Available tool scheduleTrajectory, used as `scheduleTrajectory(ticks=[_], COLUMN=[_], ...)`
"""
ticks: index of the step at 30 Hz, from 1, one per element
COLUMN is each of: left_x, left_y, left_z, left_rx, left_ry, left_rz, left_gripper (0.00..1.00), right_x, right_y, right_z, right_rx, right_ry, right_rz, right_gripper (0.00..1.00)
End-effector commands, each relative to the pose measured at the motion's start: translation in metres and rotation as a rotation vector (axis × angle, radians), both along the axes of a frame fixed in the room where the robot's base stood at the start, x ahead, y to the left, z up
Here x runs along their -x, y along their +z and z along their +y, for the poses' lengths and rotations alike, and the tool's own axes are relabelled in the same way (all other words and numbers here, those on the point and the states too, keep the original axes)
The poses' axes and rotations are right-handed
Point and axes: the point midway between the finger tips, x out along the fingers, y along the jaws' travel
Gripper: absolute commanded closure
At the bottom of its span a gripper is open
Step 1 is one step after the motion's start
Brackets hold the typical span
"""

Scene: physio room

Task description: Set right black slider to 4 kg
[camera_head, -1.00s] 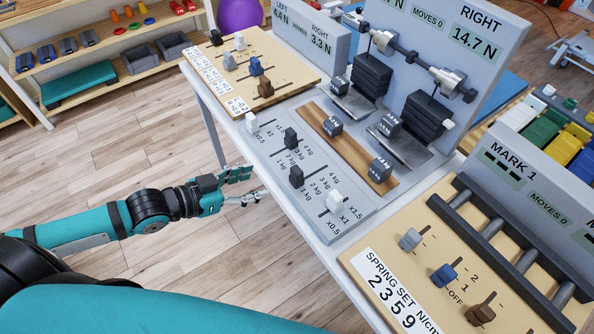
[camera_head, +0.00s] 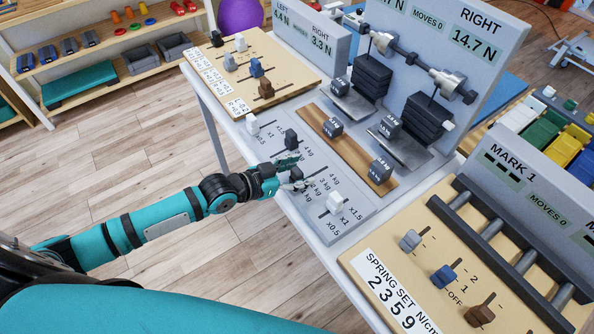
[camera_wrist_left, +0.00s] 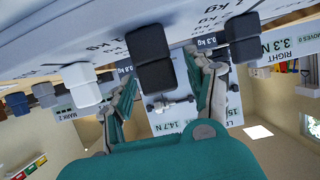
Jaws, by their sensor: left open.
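The right black slider (camera_head: 296,174) is on the grey panel (camera_head: 262,147), at the 1 kg end of its slot. The marks from 1 to 4 kg run beside it. My left gripper (camera_head: 291,173) is open at this slider and partly covers it. In the left wrist view, the right black slider (camera_wrist_left: 151,58) shows between my two spread fingers (camera_wrist_left: 164,95). I see no firm contact. The left black slider (camera_head: 290,138) stands farther back; in the wrist view it (camera_wrist_left: 243,36) is to the right. My right gripper is out of view.
A white slider (camera_head: 335,203) stands close on the near side, and another (camera_head: 252,124) at the far left of the panel. Two dark weight blocks (camera_head: 333,128) (camera_head: 381,170) sit on the wooden strip (camera_head: 355,158). A spring board (camera_head: 400,275) lies at right.

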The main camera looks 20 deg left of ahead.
Motion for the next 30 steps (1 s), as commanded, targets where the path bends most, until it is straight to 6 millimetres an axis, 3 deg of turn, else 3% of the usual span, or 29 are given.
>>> scheduleTrajectory(ticks=[5, 18, 26, 30], left_x=[0.000, 0.000, 0.000, -0.018], left_y=[0.000, 0.000, 0.000, -0.002], left_z=[0.000, 0.000, -0.001, -0.013], left_rx=[0.000, 0.001, 0.001, 0.006], left_ry=[0.000, 0.000, 0.001, 0.002], left_rz=[0.000, 0.001, 0.001, -0.003], left_gripper=[0.44, 1.00, 1.00, 1.00], right_x=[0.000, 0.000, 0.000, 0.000], right_y=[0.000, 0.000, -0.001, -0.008], right_z=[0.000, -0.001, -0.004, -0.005], right_rx=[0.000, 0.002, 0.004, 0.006], right_ry=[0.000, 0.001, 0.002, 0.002], right_rz=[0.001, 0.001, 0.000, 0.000], right_gripper=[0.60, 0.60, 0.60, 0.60])
